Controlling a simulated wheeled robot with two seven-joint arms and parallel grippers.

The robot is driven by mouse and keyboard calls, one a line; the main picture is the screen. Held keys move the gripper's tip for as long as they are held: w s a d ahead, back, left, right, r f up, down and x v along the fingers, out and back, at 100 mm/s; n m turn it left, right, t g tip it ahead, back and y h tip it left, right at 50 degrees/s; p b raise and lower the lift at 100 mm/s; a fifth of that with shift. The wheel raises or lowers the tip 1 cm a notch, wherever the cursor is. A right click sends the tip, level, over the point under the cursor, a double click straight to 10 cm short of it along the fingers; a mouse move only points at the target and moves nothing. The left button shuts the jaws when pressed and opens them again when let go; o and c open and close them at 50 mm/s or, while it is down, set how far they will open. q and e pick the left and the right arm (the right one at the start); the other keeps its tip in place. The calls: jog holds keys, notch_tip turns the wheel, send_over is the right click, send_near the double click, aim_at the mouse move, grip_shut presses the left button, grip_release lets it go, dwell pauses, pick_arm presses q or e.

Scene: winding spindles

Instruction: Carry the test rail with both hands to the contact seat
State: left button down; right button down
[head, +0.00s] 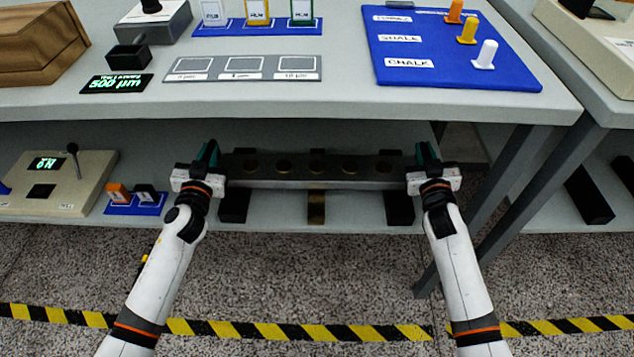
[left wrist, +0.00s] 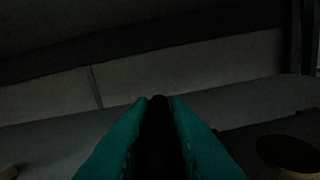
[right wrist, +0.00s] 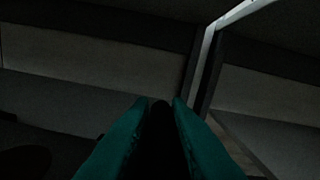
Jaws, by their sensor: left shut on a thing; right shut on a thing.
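The test rail (head: 317,171) is a long dark bar with a row of round holes, lying level across the lower shelf space in the head view. My left gripper (head: 209,154) is shut on its left end. My right gripper (head: 426,154) is shut on its right end. Below the rail are two black blocks (head: 233,205) (head: 399,207) with a brass-coloured block (head: 316,206) between them. I cannot tell whether the rail touches them, or which part is named the contact seat. In both dark wrist views, teal fingers (left wrist: 157,108) (right wrist: 161,108) close around a dark piece.
The upper worktop (head: 345,98) overhangs the rail. On the lower shelf at left stand a beige device (head: 75,172) with a lever and a blue tray (head: 135,208) with small blocks. A table leg (head: 455,215) stands near my right arm. Striped tape crosses the floor.

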pick_arm(q)
jog(key=shift+f+b, duration=0.45)
jog(key=shift+f, duration=0.05)
pick_arm(e)
jog(key=shift+f, duration=0.45)
pick_arm(q)
jog(key=c, duration=1.4)
grip_release()
pick_arm(e)
jog(key=c, duration=1.4)
grip_release()
pick_arm(q)
jog(key=shift+o, duration=0.2)
pick_arm(e)
jog(key=shift+o, duration=0.2)
pick_arm(q)
jog(key=shift+s, duration=0.15)
pick_arm(e)
jog(key=shift+s, duration=0.1)
jog(key=shift+s+f, duration=0.15)
jog(key=shift+s, duration=0.15)
pick_arm(q)
jog(key=s, duration=1.1)
jog(key=shift+s+a, duration=0.15)
jog(key=shift+s, duration=0.25)
pick_arm(e)
jog(key=s, duration=1.1)
jog(key=shift+s+a, duration=0.15)
